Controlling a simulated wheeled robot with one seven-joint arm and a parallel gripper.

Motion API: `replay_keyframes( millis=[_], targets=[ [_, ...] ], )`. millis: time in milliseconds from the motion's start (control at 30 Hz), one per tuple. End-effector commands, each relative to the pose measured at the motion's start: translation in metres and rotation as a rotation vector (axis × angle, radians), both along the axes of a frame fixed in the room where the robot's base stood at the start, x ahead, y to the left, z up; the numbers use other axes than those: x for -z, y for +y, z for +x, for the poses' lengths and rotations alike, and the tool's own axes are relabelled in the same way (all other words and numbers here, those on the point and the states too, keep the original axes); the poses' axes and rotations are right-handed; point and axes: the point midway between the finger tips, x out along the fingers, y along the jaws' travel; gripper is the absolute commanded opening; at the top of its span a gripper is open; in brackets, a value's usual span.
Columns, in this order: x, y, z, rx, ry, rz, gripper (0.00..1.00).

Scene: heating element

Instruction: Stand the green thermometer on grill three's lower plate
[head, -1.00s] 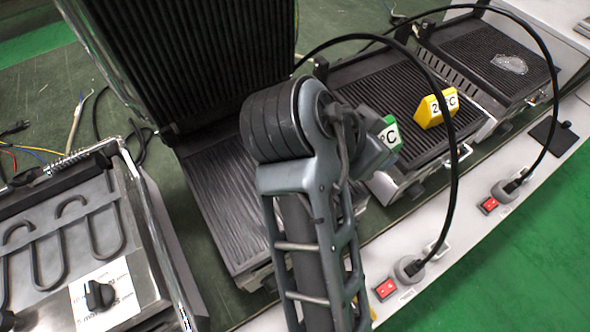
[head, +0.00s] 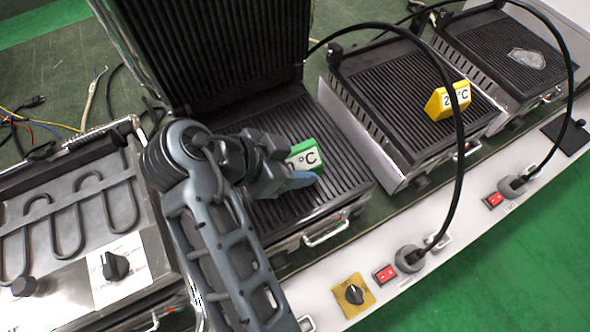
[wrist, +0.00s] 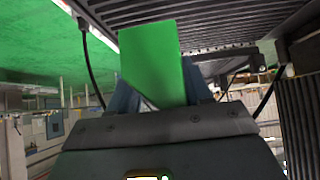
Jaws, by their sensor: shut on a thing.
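The green thermometer (head: 304,155), a block with a white °C face, is held in my gripper (head: 290,178). It is over the ribbed lower plate (head: 342,165) of the grill whose lid is raised. I cannot tell if its base touches the plate. No grill number is readable. In the wrist view, the green block (wrist: 152,60) stands between my gripper's two fingers (wrist: 160,98), which are shut on it. My arm hides part of the plate's left side.
A yellow thermometer (head: 447,102) stands on the grill to the right. A farther grill (head: 500,50) has a clear patch on it. A black cable (head: 457,150) arches in front. The raised lid (head: 215,50) stands behind. An opened unit with heating coils (head: 75,215) is at left.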

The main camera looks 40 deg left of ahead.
Motion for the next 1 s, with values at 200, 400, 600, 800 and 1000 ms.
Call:
replay_keyframes(
  millis=[200,400,600,800,1000],
  targets=[
    [0.029,-0.001,0.0,-0.001,0.003,-0.004,0.13],
    [0.035,-0.001,0.0,-0.001,0.001,0.0,0.13],
    [0.038,-0.001,0.0,-0.001,0.002,-0.002,0.5],
    [0.037,-0.001,0.0,-0.001,0.002,-0.002,0.69],
    [0.037,-0.001,0.0,-0.001,0.002,-0.002,0.74]
  ],
)
